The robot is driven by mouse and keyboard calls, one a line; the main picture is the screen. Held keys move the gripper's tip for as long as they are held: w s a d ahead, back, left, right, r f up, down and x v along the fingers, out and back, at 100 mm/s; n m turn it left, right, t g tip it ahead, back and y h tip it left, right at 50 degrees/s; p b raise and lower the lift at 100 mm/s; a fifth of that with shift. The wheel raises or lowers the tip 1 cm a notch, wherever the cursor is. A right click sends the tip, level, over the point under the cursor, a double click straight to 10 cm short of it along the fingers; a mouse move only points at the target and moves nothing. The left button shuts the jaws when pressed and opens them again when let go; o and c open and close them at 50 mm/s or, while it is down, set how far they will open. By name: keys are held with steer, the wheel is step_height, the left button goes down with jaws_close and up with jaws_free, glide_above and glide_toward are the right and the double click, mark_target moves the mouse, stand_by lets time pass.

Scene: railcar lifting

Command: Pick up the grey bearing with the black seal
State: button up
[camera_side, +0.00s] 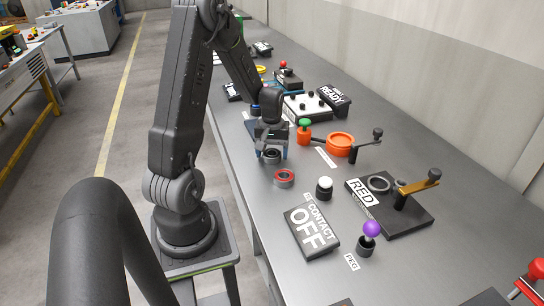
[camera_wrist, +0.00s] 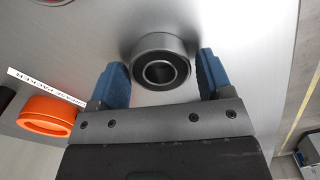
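The grey bearing with the black seal (camera_wrist: 148,47) lies in the wrist view between the two blue fingers of my gripper (camera_wrist: 162,62). Its dark ring and open bore face the camera. The fingers are apart, one on each side; a gap shows at the left finger, while the right finger is very close to the bearing, and I cannot tell whether it touches. In the side view my gripper (camera_side: 271,150) is low over the bench, with the bearing (camera_side: 271,157) partly hidden between the fingers.
A bearing with a red seal (camera_side: 284,178) lies just in front of my gripper. An orange ring-shaped holder (camera_side: 341,145) and a green-topped orange post (camera_side: 304,131) stand to the right. A white knob (camera_side: 324,184) and the CONTACT OFF sign (camera_side: 311,232) are nearer the camera.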

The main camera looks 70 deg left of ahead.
steer(key=c, duration=0.9)
